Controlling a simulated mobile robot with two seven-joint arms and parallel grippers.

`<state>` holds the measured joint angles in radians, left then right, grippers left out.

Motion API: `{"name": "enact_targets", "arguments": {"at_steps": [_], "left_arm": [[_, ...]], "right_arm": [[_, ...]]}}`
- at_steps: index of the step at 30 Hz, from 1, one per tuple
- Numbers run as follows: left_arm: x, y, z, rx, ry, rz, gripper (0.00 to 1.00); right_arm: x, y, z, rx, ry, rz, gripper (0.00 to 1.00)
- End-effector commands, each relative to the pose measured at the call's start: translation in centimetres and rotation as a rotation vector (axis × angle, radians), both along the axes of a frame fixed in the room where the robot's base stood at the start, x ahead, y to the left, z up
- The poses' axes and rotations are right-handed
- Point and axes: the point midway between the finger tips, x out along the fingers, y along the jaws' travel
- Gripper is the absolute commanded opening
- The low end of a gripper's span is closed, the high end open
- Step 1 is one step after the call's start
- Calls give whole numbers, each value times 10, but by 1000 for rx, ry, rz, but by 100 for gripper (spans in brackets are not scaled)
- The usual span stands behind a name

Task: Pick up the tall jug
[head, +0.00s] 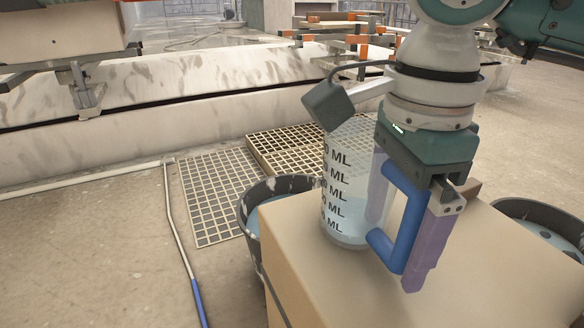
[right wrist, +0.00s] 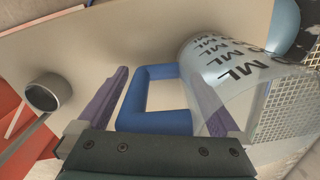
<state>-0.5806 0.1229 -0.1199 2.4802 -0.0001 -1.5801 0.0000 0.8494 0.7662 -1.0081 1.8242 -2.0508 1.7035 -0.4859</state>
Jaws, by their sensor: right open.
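The tall jug (head: 342,205) is clear, with black ML markings and a blue handle (head: 400,222). It stands upright on a tan block (head: 310,265). In the right wrist view the jug (right wrist: 232,72) is at the upper right, its handle (right wrist: 158,122) in the middle. My right gripper (head: 394,248) is open, its purple fingers pointing down on either side of the handle; one finger is partly hidden behind the handle and jug. The right wrist view also shows the gripper (right wrist: 155,85) with the handle between its fingers. My left gripper is out of view.
A dark bucket with pale liquid (head: 250,205) stands left of the block, and another (head: 545,225) stands right. A floor grid (head: 212,190) lies behind. A pipe with a blue end (head: 197,300) lies left. Open floor (head: 90,255) shows at the left.

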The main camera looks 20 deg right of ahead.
Motion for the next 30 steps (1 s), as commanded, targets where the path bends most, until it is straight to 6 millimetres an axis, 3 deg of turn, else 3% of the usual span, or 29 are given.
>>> {"name": "enact_targets", "arguments": {"at_steps": [2,28,30], "left_arm": [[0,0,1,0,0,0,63],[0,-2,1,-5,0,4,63],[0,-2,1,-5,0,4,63]], "right_arm": [[0,0,1,0,0,0,99],[0,0,1,0,1,0,1],[0,0,1,0,0,0,0]]}}
